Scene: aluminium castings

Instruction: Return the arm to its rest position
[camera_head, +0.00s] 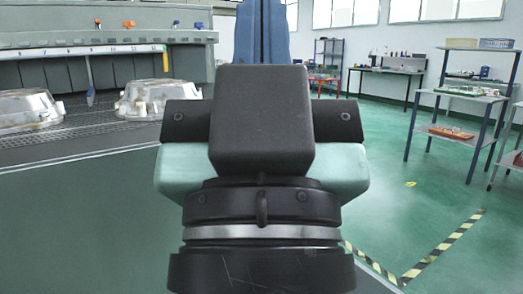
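My gripper (262,135) fills the middle of the view, seen from its wrist side. A dark block, a teal body and a black wrist ring with a silver band show. The fingertips are hidden behind this housing, so I cannot see whether they are open or shut or whether they hold anything. Two silver aluminium castings sit at the left, apart from my gripper in the picture: one casting (30,108) at the left edge and another casting (150,97) nearer my gripper. My gripper housing stands just right of the second casting in the picture.
The castings rest on a dark mesh surface (75,128) before a grey machine with numbered bays (90,50). A dark panel (90,225) lies below it. A blue column (274,30) stands behind my gripper. Shelving (470,92) stands right; yellow-black floor tape (440,245) marks open green floor.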

